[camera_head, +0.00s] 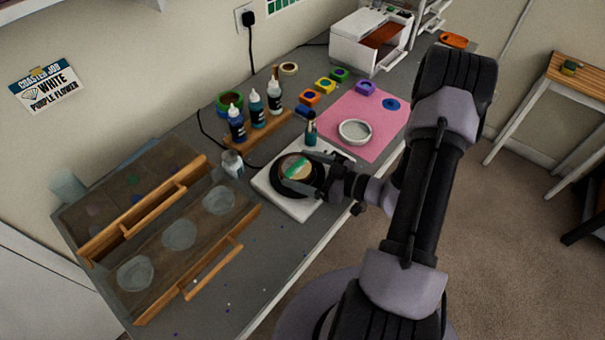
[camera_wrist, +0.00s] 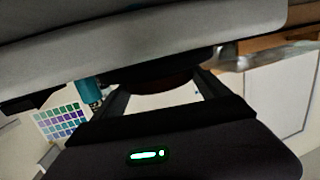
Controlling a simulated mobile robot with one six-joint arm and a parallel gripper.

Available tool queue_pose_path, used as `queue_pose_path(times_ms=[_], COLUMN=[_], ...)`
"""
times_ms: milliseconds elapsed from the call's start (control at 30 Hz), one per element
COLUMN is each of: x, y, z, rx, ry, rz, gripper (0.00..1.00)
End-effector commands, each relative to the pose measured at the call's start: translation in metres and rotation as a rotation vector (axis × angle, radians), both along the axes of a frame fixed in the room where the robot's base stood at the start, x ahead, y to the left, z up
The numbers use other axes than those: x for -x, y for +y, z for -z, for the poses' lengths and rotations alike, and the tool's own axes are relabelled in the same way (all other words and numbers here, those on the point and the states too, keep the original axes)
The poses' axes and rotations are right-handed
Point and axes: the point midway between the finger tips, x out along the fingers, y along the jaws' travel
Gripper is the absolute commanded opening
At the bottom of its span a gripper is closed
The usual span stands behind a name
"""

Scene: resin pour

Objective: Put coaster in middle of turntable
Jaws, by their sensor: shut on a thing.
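The turntable (camera_head: 281,187) is a black disc on a white square board (camera_head: 302,210) near the front edge of the grey table. The coaster (camera_head: 292,166), round and pale tan with a green band, is over the middle of the turntable. My gripper (camera_head: 312,186) reaches in from the right and is shut on the coaster at its near right side. I cannot tell whether the coaster touches the turntable. In the wrist view, a dark reddish rounded edge lies between my two fingers (camera_wrist: 163,95); a large grey shape covers the top.
Dropper bottles (camera_head: 256,108) stand on a wooden rack behind. A pink mat (camera_head: 368,148) with a white round mould (camera_head: 355,132) lies right. A wooden tray (camera_head: 250,215) fills the left.

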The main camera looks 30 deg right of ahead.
Motion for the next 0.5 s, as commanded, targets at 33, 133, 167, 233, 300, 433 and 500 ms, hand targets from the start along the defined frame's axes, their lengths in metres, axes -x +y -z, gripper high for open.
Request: queue_pose_path(times_ms=[33, 133, 167, 233, 300, 433, 500], x=[0.0, -0.0001, -0.0001, 0.0, 0.0, 0.0, 0.0], y=[-0.0003, -0.0006, -0.0006, -0.0007, -0.0007, -0.0008, -0.0008], z=[0.0089, 0.0054, 0.0051, 0.0051, 0.007, 0.0085, 0.0085], rx=[0.0, 0.002, 0.002, 0.001, 0.001, 0.002, 0.002], ry=[0.0, -0.001, -0.001, -0.001, -0.001, -0.001, -0.001], rz=[0.0, 0.001, 0.001, 0.001, 0.0, 0.0, 0.0], gripper=[0.45, 0.45, 0.45, 0.45, 0.45, 0.98, 1.0])
